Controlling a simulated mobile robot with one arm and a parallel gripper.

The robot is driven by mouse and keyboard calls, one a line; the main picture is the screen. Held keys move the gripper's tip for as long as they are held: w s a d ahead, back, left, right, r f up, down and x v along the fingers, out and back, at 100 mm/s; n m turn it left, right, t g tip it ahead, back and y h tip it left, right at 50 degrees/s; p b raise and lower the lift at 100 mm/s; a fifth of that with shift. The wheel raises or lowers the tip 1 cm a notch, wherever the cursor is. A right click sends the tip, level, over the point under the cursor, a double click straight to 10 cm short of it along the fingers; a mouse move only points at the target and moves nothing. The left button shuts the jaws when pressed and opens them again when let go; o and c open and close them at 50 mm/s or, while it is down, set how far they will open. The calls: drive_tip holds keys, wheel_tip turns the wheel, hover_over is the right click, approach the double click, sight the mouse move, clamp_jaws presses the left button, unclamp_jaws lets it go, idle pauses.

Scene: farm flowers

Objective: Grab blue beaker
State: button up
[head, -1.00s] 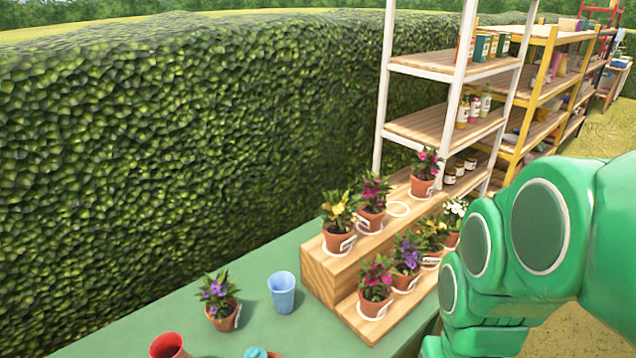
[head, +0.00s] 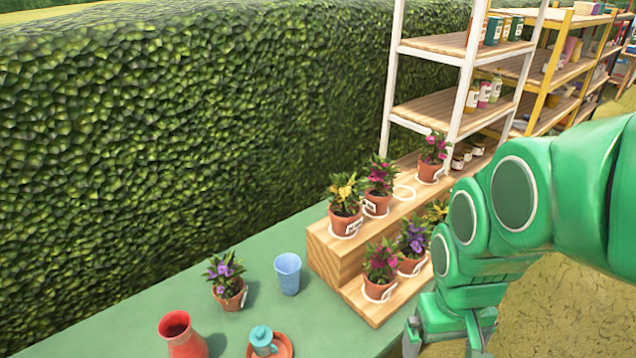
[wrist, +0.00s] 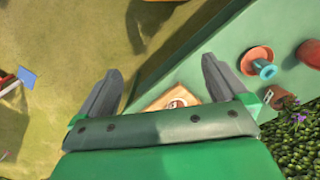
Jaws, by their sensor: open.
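The blue beaker (head: 288,276) is a light blue cup. It stands upright on the green table (head: 225,305), left of the wooden step stand and right of a potted purple flower. I cannot make it out in the wrist view. My gripper (wrist: 162,80) is open and empty, its two grey fingers wide apart. It hangs past the table's near edge, over the grass side, well right of the beaker in the head view. The head view shows only part of my gripper at the bottom right.
A purple flower pot (head: 228,285), a red jug (head: 180,338) and a teal can (head: 262,340) on a terracotta saucer (head: 285,346) stand near the beaker. The wooden step stand (head: 330,258) holds several potted flowers. A hedge (head: 190,130) runs behind the table.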

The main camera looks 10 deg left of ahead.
drive_tip(key=w+a+f+n+t+y, duration=0.1)
drive_tip(key=w+a+f+n, duration=0.15)
drive_tip(key=w, duration=0.35)
drive_tip(key=w+a+f+n+t, duration=0.1)
drive_tip(key=w+f+t, duration=0.15)
drive_tip(key=w, duration=0.35)
drive_tip(key=n+t+y, duration=0.4)
drive_tip(key=n+y, duration=0.3)
drive_tip(key=y, duration=0.4)
approach(279, 261)
wheel_tip(279, 261, up, 7)
drive_tip(key=shift+f, duration=3.85)
drive_tip(key=shift+m, duration=0.25)
drive_tip(key=shift+x, duration=4)
drive_tip(key=shift+w+r, duration=0.1)
drive_tip(key=shift+r, duration=0.05)
drive_tip(key=c, duration=1.2)
drive_tip(key=shift+r, duration=0.1)
